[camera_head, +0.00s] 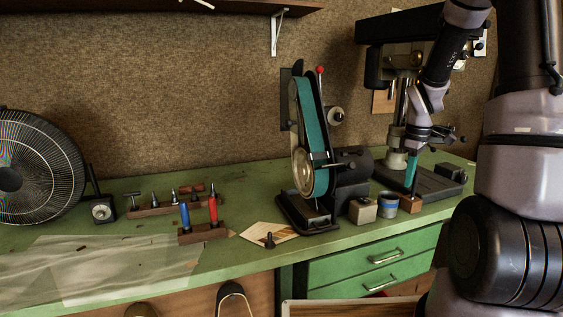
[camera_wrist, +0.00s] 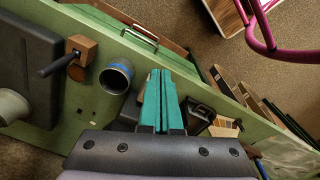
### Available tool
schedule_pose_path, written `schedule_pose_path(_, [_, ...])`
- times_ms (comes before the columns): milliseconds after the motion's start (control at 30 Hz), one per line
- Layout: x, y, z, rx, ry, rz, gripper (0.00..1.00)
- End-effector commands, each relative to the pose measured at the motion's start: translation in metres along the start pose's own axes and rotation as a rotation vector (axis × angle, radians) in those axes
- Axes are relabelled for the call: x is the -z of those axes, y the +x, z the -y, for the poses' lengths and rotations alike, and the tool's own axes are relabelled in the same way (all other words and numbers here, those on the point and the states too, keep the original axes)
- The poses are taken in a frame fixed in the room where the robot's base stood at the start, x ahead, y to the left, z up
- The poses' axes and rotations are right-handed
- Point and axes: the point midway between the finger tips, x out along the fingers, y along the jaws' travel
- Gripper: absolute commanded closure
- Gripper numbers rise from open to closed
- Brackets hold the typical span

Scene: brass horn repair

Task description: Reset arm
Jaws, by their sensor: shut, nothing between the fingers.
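My arm reaches down from the upper right in the head view. My gripper (camera_head: 410,184) points down over the right part of the green workbench (camera_head: 240,255), in front of the drill press (camera_head: 398,130). In the wrist view the two teal fingers of my gripper (camera_wrist: 161,74) lie side by side, shut with nothing between them. Whether the fingertips touch anything below cannot be told.
A belt sander (camera_head: 308,140) stands left of my gripper. A blue-banded cup (camera_head: 388,206) and small block (camera_head: 362,211) sit near the bench's front edge. Tool holders (camera_head: 202,233) and a fan (camera_head: 35,165) are farther left. Green drawers (camera_head: 375,262) are below.

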Motion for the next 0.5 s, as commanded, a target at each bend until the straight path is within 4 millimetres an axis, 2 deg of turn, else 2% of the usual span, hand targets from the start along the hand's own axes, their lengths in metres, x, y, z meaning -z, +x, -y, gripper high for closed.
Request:
schedule_pose_path(267, [0.005, -0.048, 0.019, -0.051, 0.146, -0.056, 1.0])
schedule_pose_path(367, [0.006, -0.071, 0.031, -0.071, 0.222, -0.089, 1.0])
schedule_pose_path(500, [0.005, -0.113, 0.056, -0.1, 0.369, -0.164, 1.0])
